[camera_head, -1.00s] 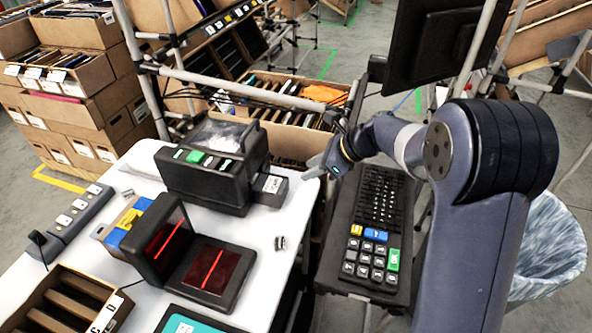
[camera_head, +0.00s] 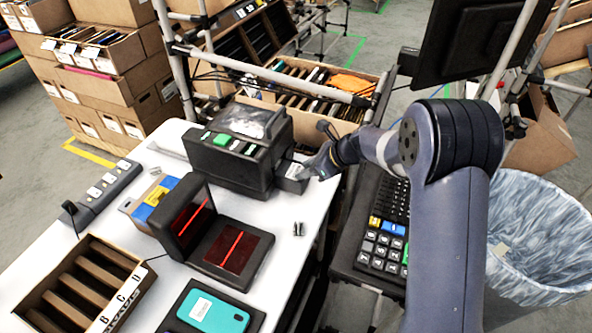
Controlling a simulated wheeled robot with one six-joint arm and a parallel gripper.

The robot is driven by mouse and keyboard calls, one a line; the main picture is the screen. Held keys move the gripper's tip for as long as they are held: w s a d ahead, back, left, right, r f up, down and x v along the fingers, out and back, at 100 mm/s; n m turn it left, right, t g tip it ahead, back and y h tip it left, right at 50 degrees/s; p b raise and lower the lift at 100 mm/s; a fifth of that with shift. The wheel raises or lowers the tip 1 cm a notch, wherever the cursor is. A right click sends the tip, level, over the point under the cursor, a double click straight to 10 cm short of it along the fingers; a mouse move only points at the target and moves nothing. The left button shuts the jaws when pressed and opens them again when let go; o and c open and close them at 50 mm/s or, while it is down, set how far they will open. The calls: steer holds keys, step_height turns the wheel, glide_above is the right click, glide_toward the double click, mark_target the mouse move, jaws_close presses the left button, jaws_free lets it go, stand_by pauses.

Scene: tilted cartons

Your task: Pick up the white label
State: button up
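A black label printer (camera_head: 238,160) with green and white buttons stands on the white table. A small white label (camera_head: 296,171) shows at the printer's right end, on its dark front part. My gripper (camera_head: 308,170) reaches in from the right and is right beside the label, partly covering that end of the printer. The fingers are small and dark here, so I cannot tell whether they are open or touch the label.
A scanner with red lines (camera_head: 232,247) and a teal phone (camera_head: 214,312) are on the white table (camera_head: 290,262). A divided carton (camera_head: 55,285) stands front left. A keyboard (camera_head: 385,225) and a lined bin (camera_head: 535,235) are at right.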

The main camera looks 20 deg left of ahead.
steer(key=c, duration=0.6)
